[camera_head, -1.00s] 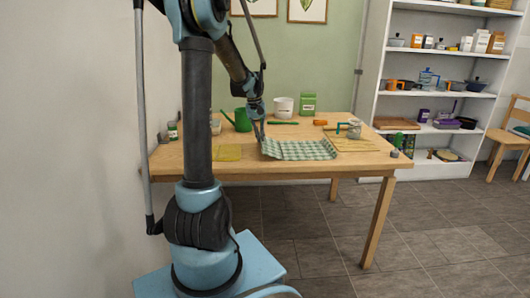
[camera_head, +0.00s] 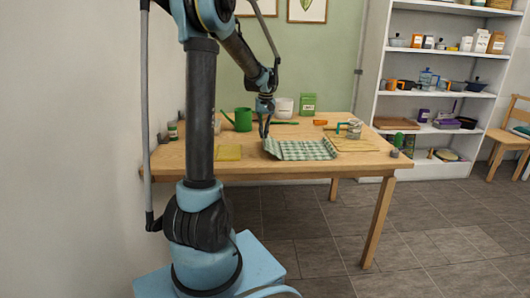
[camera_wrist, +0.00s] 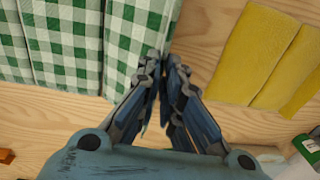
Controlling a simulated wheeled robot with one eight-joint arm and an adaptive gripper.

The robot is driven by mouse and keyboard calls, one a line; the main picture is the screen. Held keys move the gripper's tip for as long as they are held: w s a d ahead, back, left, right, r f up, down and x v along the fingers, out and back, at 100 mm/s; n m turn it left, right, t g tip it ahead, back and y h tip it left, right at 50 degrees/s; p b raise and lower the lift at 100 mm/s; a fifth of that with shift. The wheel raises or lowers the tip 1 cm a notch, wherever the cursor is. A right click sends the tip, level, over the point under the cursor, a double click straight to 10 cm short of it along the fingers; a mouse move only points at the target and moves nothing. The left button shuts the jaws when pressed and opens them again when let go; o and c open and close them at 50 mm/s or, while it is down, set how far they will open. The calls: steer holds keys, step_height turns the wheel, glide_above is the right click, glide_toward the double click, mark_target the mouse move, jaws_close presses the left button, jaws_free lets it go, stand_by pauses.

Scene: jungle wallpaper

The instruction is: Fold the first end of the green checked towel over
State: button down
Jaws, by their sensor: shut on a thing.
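The green checked towel (camera_head: 308,151) lies on the table near its front edge, and its left end is tilted up off the table. My gripper (camera_head: 264,136) points down at that left end. In the wrist view my gripper's fingers (camera_wrist: 164,70) are close together at the edge of the towel (camera_wrist: 72,42), shut on it. The pinched bit of cloth is mostly hidden by the fingers. The rest of the towel lies spread to the right in the head view, with crease lines across it.
A yellow cloth (camera_head: 228,153) lies left of the towel, and a bamboo mat (camera_head: 352,141) with a glass jar (camera_head: 354,130) lies to the right. A green watering can (camera_head: 238,120), a white pot (camera_head: 284,107) and a green box (camera_head: 308,103) stand behind.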

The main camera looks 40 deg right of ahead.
steer(key=shift+s+d+r+t+y, duration=0.25)
steer(key=shift+s+d+r+y, duration=0.1)
steer(key=shift+d+y, duration=0.1)
steer(key=shift+s+d+r+t+y, duration=0.25)
steer(key=shift+d+r+y, duration=0.1)
steer(key=shift+d+y, duration=0.1)
steer(key=shift+s+d+r+t+y, duration=0.25)
steer(key=shift+s+d+t+y, duration=0.05)
steer(key=shift+d+y, duration=0.2)
steer(key=shift+s+d+r+t+y, duration=0.25)
steer(key=shift+d+t+y, duration=0.05)
steer(key=shift+d+y, duration=0.2)
steer(key=shift+s+d+r+t+y, duration=0.15)
steer(key=shift+s+d+t+y, duration=0.15)
steer(key=shift+d+y, duration=0.2)
steer(key=shift+s+d+r+t+y, duration=0.1)
steer(key=shift+s+d+t+y, duration=0.2)
steer(key=shift+d+y, duration=0.2)
